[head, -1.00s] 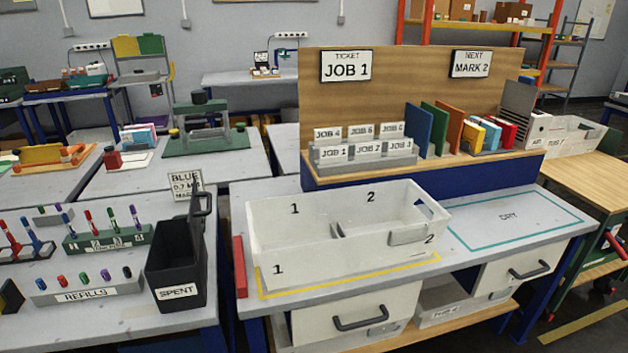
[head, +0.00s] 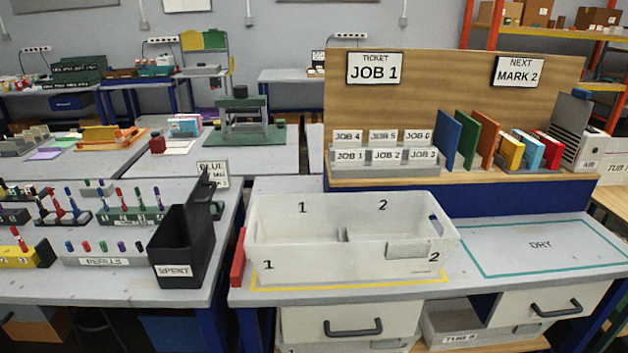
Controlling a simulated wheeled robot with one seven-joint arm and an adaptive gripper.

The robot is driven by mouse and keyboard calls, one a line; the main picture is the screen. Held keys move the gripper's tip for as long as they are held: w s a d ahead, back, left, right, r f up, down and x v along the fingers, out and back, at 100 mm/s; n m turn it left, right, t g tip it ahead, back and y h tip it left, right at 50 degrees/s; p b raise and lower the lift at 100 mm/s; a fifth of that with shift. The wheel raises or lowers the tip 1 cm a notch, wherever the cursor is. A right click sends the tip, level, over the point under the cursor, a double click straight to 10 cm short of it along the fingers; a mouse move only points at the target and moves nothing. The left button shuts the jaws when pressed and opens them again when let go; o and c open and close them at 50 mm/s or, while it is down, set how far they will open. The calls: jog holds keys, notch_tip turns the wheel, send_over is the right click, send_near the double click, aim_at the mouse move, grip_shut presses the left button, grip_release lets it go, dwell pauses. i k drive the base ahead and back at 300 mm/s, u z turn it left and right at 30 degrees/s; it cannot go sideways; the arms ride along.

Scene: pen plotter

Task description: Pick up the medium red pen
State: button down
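Several pens stand upright in holders on the left table in the head view. A red-topped pen (head: 18,237) stands in a yellow block (head: 38,256) at the far left. Another red pen (head: 121,197) stands in the green rack (head: 145,216), among pens of other colours. A red pen (head: 56,203) also shows in the dark stand to the left of that rack. I cannot tell which is the medium one, as the labels are too small to read. My gripper is not in view.
A black SPENT bin (head: 178,246) stands at the left table's right edge, beside the REFILLS tray (head: 104,261). A white two-part tub (head: 350,266) sits on the right table. A gap separates the tables. The DRY area (head: 545,243) is clear.

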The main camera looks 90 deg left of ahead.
aim_at(14, 233)
jog(key=u, duration=3.75)
jog(key=k, duration=0.4)
jog(key=u, duration=1.05)
jog(key=k, duration=0.95)
jog(key=u, duration=0.95)
jog(key=i, duration=2.75)
jog(key=z, duration=0.9)
jog(key=i, duration=1)
jog(key=z, duration=1.1)
